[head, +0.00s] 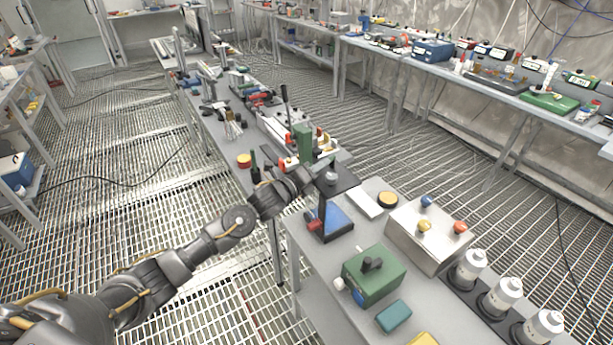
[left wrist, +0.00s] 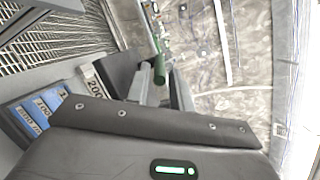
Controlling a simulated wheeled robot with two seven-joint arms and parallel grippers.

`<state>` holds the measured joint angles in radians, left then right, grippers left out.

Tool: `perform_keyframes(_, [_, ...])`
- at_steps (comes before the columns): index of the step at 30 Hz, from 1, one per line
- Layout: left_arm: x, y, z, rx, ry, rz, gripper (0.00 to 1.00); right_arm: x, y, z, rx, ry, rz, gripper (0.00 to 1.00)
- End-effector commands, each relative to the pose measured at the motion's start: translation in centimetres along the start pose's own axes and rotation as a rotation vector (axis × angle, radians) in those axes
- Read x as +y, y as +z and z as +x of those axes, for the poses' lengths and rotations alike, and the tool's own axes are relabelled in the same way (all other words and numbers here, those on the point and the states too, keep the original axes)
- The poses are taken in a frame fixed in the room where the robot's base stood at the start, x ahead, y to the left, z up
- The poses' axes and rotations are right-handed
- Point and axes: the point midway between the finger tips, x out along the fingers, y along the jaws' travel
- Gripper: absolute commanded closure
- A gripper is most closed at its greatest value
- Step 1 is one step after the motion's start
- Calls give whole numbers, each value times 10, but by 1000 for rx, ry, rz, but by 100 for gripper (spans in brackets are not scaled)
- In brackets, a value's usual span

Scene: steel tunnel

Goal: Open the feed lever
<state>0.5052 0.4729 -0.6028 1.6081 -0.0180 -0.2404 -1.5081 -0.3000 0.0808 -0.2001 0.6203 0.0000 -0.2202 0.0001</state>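My left gripper (head: 318,178) reaches in over the bench beside a dark flat plate. In the left wrist view its two fingers (left wrist: 161,84) stand apart. A green rod-like handle (left wrist: 159,66) shows in line with the gap between them; I cannot tell whether they touch it. In the head view an upright green block (head: 303,142) stands just beyond my gripper. A dark upright lever (head: 286,98) rises from a pale device (head: 283,128) farther along the bench. I cannot tell for sure which is the feed lever. My right gripper is not in view.
A blue-faced dark stand (head: 337,217) is just below my gripper. A green box (head: 374,275) with a black knob, a metal box (head: 428,236) and white cylinders (head: 501,297) stand on the near bench. Cluttered benches line the right wall. The grated floor at left is open.

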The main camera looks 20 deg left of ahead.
Motion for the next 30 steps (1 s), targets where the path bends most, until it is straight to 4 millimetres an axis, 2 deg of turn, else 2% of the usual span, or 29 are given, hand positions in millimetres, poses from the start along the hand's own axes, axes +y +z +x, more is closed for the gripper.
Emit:
perform_keyframes(9, [4, -2, -63, 2, 2, 2, 78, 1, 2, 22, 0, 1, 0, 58])
perform_keyframes(15, [3, -1, -87, 1, 3, 0, 78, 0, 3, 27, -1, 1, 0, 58])
perform_keyframes(26, [1, 0, -92, 0, 2, 0, 78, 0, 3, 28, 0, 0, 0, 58])
perform_keyframes(29, [-3, 4, -90, -6, -7, 4, 65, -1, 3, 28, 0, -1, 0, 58])
perform_keyframes(30, [-10, 10, -87, -14, -19, 11, 65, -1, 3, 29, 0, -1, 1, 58])
